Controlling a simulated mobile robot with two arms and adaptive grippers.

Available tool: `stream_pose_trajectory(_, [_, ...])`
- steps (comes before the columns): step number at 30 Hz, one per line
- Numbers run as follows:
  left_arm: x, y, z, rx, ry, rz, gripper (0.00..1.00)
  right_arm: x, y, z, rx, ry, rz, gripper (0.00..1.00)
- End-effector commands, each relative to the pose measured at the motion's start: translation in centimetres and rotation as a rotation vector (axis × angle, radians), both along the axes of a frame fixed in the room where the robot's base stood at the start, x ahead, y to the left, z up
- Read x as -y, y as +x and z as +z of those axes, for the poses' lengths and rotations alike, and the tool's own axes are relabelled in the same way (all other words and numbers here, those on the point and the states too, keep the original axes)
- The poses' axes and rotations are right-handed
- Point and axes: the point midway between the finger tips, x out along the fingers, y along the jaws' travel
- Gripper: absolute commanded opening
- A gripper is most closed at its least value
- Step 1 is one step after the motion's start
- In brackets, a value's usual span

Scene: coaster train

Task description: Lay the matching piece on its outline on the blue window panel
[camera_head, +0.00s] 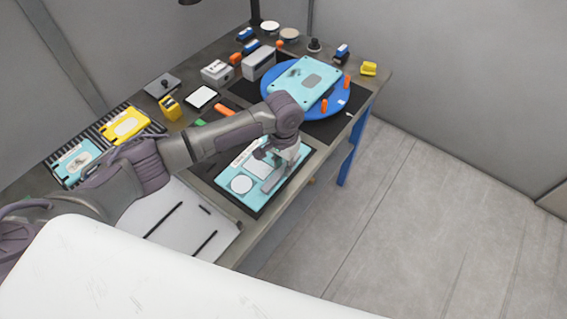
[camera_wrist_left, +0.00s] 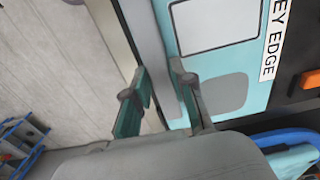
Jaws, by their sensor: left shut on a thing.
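The light blue panel (camera_head: 231,200) lies at the table's front edge, with a pale round shape and a pale square on its face. In the left wrist view the panel (camera_wrist_left: 192,62) shows a pale rounded rectangle, a grey rounded patch (camera_wrist_left: 225,93) and a label ending in "EY EDGE". My left gripper (camera_head: 277,168) is over the panel's right part, shut on a long grey strip (camera_wrist_left: 147,35). The strip runs between the fingers (camera_wrist_left: 161,92) along the panel's edge. I cannot tell whether it touches the panel. The arm hides part of the panel. My right gripper is out of view.
A blue turntable (camera_head: 330,108) with a light blue plate (camera_head: 325,85) and orange pegs stands behind. A black rack (camera_head: 91,142) holds yellow and blue cases at left. Grey boxes (camera_head: 259,63) and small parts line the back. Open floor lies right of the table.

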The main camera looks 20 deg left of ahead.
Motion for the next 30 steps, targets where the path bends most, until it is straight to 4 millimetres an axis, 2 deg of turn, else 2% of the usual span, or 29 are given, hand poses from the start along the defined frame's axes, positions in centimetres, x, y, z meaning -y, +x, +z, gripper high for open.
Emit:
stream_pose_trajectory(19, [0.07, -0.01, -0.39, -0.001, -0.002, -0.001, 0.0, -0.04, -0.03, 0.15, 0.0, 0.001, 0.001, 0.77])
stream_pose_trajectory(20, [0.06, -0.01, -0.4, 0.0, -0.002, -0.001, 0.27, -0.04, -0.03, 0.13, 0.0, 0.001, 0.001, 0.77])
stream_pose_trajectory(24, [0.04, 0.01, -0.39, 0.001, -0.001, -0.001, 0.51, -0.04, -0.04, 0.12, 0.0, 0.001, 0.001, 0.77])
stream_pose_trajectory(25, [0.04, 0.01, -0.39, 0.001, -0.001, -0.001, 0.53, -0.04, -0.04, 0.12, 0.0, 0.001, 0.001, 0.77])
stream_pose_trajectory(30, [0.02, 0.0, -0.38, 0.001, -0.001, 0.0, 0.53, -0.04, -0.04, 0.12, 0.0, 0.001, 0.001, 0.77])
